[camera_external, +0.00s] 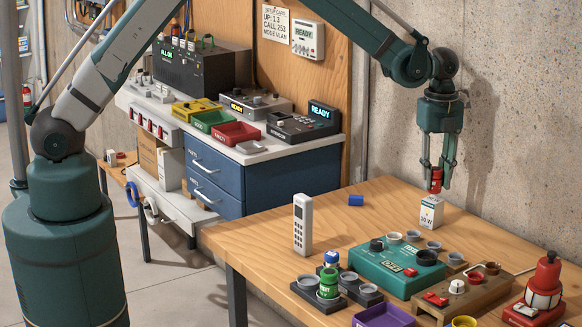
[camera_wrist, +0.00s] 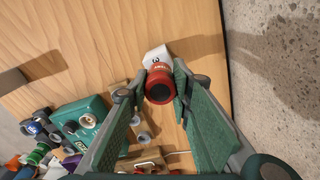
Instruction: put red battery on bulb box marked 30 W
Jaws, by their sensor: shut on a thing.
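My gripper (camera_external: 436,178) is shut on the red battery (camera_external: 436,186), which is held upright between the fingertips. In the wrist view the red battery (camera_wrist: 160,86) shows end-on with a dark round top, between the two green-padded fingers of my gripper (camera_wrist: 160,96). A small white bulb box (camera_external: 431,214) stands on the wooden table directly below the battery. Its label ends in "0 W"; the first digit is hard to make out. The box also shows just beyond the battery in the wrist view (camera_wrist: 156,56). I cannot tell whether battery and box touch.
A blue cylinder (camera_external: 356,200) lies left of the box. A white handset (camera_external: 302,224) stands near the table's left edge. Bare table surrounds the box; a concrete wall is behind.

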